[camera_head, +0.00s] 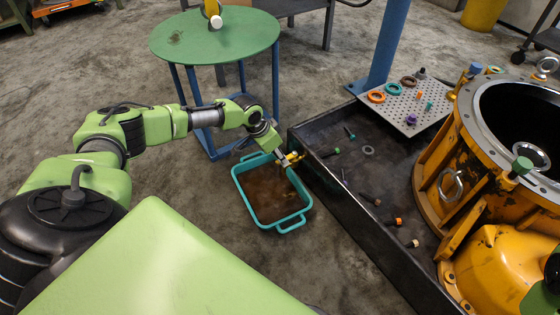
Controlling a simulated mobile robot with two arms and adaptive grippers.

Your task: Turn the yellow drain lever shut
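The yellow drain lever (293,157) is small and sits at the left edge of the black tray, above the teal pan's upper right corner. My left gripper (283,162) is at the lever, its fingertips touching or very close to it. The fingers are too small to tell whether they are shut on the lever. The lever's exact angle is also unclear. My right gripper is not in view.
The teal pan (238,192) of brown liquid stands on the floor below my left gripper. The black tray (350,232) holds loose bolts and the large orange housing (436,188). A perforated plate (437,106) carries rings. A green round table (215,45) stands behind.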

